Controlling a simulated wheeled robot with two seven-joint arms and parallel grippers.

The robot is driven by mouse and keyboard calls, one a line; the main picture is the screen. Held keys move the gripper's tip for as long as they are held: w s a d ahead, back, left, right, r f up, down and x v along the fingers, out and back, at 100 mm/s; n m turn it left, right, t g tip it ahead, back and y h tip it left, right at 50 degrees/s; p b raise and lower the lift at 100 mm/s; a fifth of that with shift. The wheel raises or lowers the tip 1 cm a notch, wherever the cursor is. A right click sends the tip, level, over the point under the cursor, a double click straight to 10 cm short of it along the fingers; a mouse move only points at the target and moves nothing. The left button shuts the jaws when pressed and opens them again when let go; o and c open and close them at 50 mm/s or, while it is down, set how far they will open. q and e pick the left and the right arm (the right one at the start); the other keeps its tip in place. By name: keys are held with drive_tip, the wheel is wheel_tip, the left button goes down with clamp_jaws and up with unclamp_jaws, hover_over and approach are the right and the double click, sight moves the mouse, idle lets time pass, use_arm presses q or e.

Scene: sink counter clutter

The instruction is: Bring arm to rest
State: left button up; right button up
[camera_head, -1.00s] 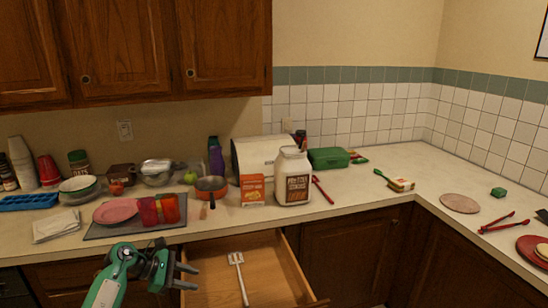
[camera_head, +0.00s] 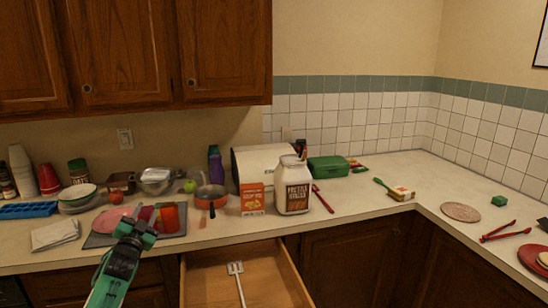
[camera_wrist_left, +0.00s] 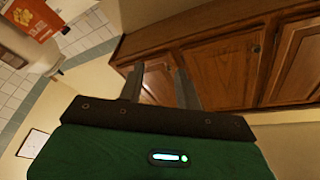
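My left gripper (camera_head: 146,216) is raised over the front of the counter at the left, in front of the grey mat with the pink plate. In the left wrist view its two fingers (camera_wrist_left: 160,85) stand apart with nothing between them. A white slotted spatula (camera_head: 236,272) lies in the open wooden drawer (camera_head: 205,280), to the right of my left arm. My right gripper is not in view.
The open drawer juts out below the counter. Red tongs (camera_head: 505,232) lie at the right.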

use_arm(q)
drive_tip(key=s+d+f+n+g, duration=0.1)
drive_tip(key=s+f+n+g, duration=0.15)
drive_tip(key=f, duration=1.15)
drive_tip(key=s+f+n+g, duration=0.2)
drive_tip(key=s+f+g, duration=0.15)
drive_tip(key=f, duration=1.15)
drive_tip(key=s+d+f+g, duration=0.2)
drive_tip(key=s+f+g, duration=0.1)
drive_tip(key=s+f, duration=0.75)
drive_tip(key=s+d+f+g, duration=0.2)
drive_tip(key=s+f, duration=0.5)
drive_tip(key=f, duration=0.7)
drive_tip(key=s+d+f+g, duration=0.2)
drive_tip(key=s+f, duration=0.6)
drive_tip(key=s, duration=0.3)
drive_tip(key=s+d+f+g, duration=0.1)
drive_tip(key=s+f+g, duration=0.1)
drive_tip(key=s+f, duration=0.65)
drive_tip(key=s+d+f+g, duration=0.1)
drive_tip(key=s+f, duration=0.1)
drive_tip(key=s, duration=0.8)
drive_tip(key=s+d+f+g, duration=0.2)
drive_tip(key=s, duration=0.9)
drive_tip(key=s+d+f+g, duration=0.1)
drive_tip(key=s+f, duration=0.1)
drive_tip(key=s, duration=0.8)
drive_tip(key=shift+s+d+f+g, duration=0.25)
drive_tip(key=shift+d+g, duration=0.1)
drive_tip(key=shift+g, duration=0.05)
